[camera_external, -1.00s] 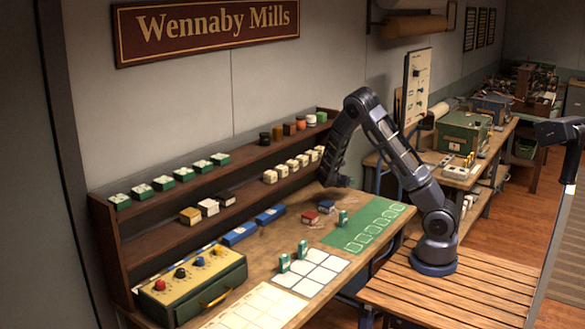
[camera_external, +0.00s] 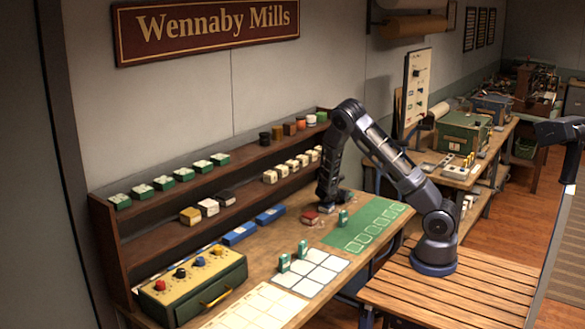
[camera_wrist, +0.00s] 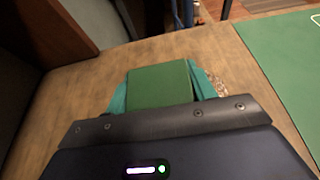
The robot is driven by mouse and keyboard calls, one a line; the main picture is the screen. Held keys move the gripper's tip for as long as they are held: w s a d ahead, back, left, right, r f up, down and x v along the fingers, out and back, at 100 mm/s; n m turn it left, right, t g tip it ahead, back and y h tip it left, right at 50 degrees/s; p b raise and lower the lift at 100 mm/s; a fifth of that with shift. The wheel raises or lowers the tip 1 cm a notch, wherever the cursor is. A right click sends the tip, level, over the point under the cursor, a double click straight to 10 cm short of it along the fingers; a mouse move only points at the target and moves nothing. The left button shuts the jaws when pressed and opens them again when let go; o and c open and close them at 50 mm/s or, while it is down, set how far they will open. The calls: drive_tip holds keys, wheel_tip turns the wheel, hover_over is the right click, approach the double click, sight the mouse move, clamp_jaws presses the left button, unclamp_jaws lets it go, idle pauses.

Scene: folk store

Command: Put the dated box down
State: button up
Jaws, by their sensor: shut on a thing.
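My gripper (camera_wrist: 160,95) is shut on a green box (camera_wrist: 158,82). In the wrist view the box's plain green face shows between the two teal fingers, low over the bare wooden bench (camera_wrist: 85,95). No date can be read on it. In the external view my gripper (camera_external: 326,205) is at the far end of the bench, just left of the green mat; the held box cannot be made out there. I cannot tell whether the box touches the bench.
A red box (camera_external: 310,217) lies close to my gripper. A small green box (camera_external: 343,219) stands on the green mat (camera_external: 372,226) edge. The shelf (camera_external: 150,245) rises behind.

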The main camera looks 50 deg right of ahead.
drive_tip(key=o, duration=1)
drive_tip(key=shift+f, duration=0.1)
drive_tip(key=shift+o, duration=0.2)
